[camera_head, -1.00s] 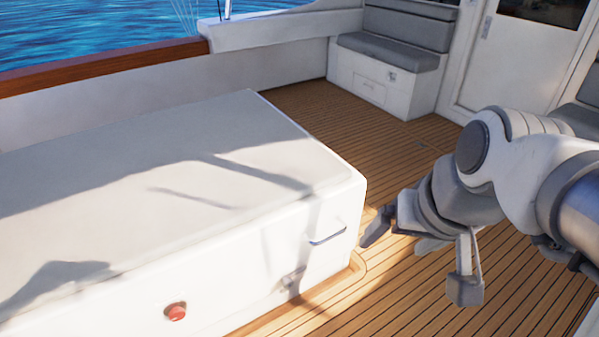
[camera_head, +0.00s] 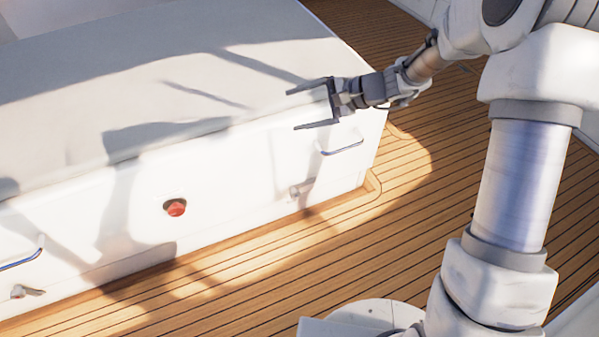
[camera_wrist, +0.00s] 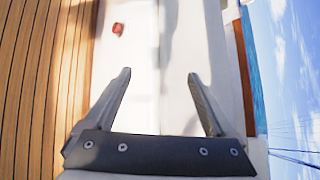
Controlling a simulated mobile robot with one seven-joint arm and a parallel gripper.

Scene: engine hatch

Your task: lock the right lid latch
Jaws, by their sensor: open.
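The engine hatch is a large white box with a pale lid (camera_head: 130,60). On its front face at the right is a metal handle (camera_head: 341,148), and below it a small metal latch (camera_head: 302,187). A second small latch (camera_head: 28,291) sits at the far left below another handle (camera_head: 22,254). My gripper (camera_head: 292,109) is open and empty, in front of the hatch's upper right part, above and apart from the right latch. In the wrist view its two fingers (camera_wrist: 158,75) are spread over the blurred white box; the right latch cannot be made out there.
A red round button (camera_head: 175,208) sits mid-front on the hatch and shows blurred in the wrist view (camera_wrist: 118,29). The teak deck (camera_head: 420,240) in front and to the right is clear. Hard shadows cross the hatch.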

